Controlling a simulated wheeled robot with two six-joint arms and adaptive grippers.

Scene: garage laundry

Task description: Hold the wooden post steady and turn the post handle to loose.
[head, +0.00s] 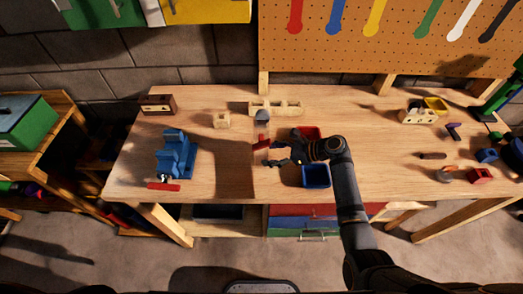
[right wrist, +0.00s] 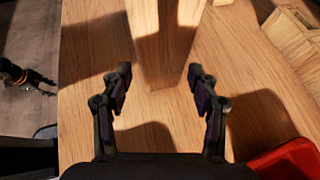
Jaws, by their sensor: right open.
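The wooden post (right wrist: 165,45) shows in the right wrist view, ahead of my right gripper and roughly centred between its fingers. Its outline is hard to pick out from the same-coloured bench in the head view. A small red piece (head: 261,143), perhaps the post handle, lies just left of my right gripper (head: 270,155) in the head view; its setting cannot be read. My right gripper (right wrist: 160,85) is open and empty, above the bench. A dark gripper with an orange band, seemingly my left one (right wrist: 28,76), shows over the floor in the right wrist view; its fingers are unclear.
A blue vise (head: 175,155) with a red bar stands on the left of the bench. A small wooden block (head: 222,120), a wooden rack (head: 288,107) and a grey piece (head: 262,117) stand behind. Red (head: 309,131) and blue (head: 316,176) bins flank my right wrist.

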